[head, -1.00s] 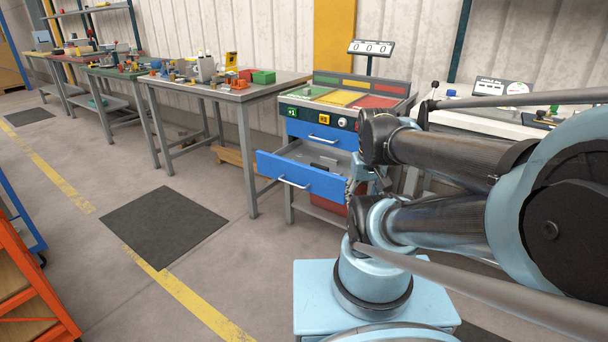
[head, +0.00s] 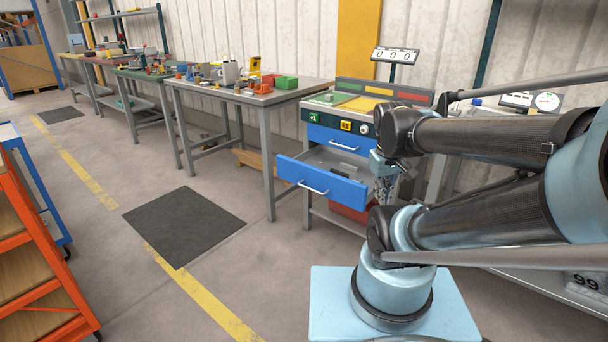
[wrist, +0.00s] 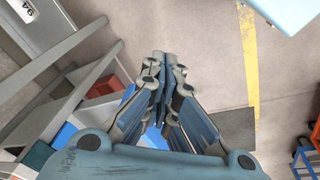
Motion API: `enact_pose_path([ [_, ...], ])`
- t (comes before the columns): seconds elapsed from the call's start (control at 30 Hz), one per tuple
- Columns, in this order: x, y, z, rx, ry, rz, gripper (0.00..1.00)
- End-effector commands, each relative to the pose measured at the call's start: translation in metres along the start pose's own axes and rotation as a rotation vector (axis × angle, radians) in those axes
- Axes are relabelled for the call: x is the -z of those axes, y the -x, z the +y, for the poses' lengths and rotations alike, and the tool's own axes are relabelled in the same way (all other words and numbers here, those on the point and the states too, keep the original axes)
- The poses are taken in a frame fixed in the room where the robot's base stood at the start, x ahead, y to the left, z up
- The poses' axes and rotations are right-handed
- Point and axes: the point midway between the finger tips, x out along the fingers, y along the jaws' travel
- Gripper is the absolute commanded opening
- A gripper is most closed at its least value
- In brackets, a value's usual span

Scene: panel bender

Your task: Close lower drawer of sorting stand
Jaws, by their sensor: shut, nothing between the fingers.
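The sorting stand (head: 362,131) stands beyond my arm in the head view. Its lower drawer (head: 322,182) is blue with a pale bar handle and is pulled well out, showing its grey inside. The upper drawer (head: 341,140) is shut. My gripper (head: 384,190) hangs at the right side of the lower drawer, partly hidden by my arm; whether it touches is unclear. In the wrist view my gripper (wrist: 161,60) has its fingers together and empty, with blue drawer parts (wrist: 66,134) partly hidden behind and left of them.
A red bin (head: 352,212) sits on the stand's lower shelf. A grey workbench (head: 253,97) with small parts stands to the left. An orange shelf cart (head: 40,262) is at the left edge. The floor around the dark mat (head: 184,224) is clear.

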Motion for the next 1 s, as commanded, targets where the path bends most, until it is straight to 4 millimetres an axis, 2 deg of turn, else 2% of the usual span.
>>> enact_pose_path([
  [0.27,0.056,0.01,0.006,-0.077,0.335,-0.024,0.0],
  [0.53,0.115,0.011,0.0,-0.153,0.653,-0.054,0.0],
  [0.77,0.166,0.006,-0.015,-0.219,0.919,-0.086,0.0],
  [1.0,0.219,-0.006,-0.042,-0.293,1.194,-0.126,0.0],
])
